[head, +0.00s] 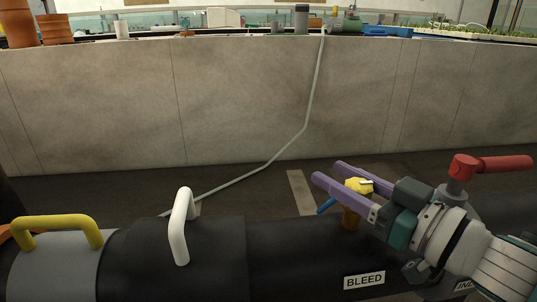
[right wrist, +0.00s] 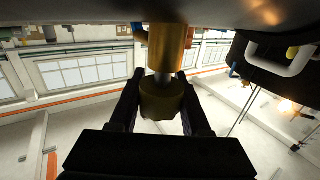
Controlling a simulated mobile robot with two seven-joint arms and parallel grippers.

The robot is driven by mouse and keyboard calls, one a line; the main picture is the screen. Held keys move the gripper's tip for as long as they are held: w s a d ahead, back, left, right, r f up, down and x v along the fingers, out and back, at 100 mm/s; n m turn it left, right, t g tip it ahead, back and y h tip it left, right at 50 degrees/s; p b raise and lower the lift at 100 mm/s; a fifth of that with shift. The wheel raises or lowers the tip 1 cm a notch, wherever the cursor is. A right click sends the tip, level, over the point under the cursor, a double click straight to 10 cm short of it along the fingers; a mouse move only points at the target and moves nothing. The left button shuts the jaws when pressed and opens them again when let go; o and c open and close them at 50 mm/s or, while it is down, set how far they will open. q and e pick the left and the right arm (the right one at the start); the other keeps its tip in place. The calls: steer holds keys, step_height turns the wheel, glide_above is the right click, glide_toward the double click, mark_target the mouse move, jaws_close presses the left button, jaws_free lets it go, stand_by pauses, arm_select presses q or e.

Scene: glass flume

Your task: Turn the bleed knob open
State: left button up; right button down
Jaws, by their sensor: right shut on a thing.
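The bleed knob (head: 359,186) is a faceted yellow knob on top of a brass stem (head: 351,218) rising from the black pipe. A white BLEED label (head: 364,280) is on the pipe below it. My right gripper (head: 328,172), with purple fingers, reaches in from the right and is shut on the knob, one finger on each side. In the right wrist view the knob (right wrist: 160,101) sits between the dark fingers, with the brass stem (right wrist: 166,45) beyond it. A small blue part (head: 327,206) shows beside the stem. My left gripper is not in view.
A red lever handle (head: 495,165) stands just right of my right gripper, with a partly hidden label (head: 464,285) below. A white handle (head: 181,226) and a yellow handle (head: 58,222) rise from the pipe at left. A grey hose (head: 307,115) crosses the concrete wall (head: 240,95) behind.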

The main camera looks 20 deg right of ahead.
mark_target(371, 194)
steer(key=shift+a+n+y, duration=0.1)
steer(key=shift+n+y, duration=0.3)
steer(key=shift+y, duration=0.2)
steer(key=shift+c, duration=1.9)
jaws_free()
steer(key=p+v, duration=0.1)
steer(key=v, duration=0.9)
steer(key=shift+r, duration=0.15)
steer(key=shift+p, duration=0.3)
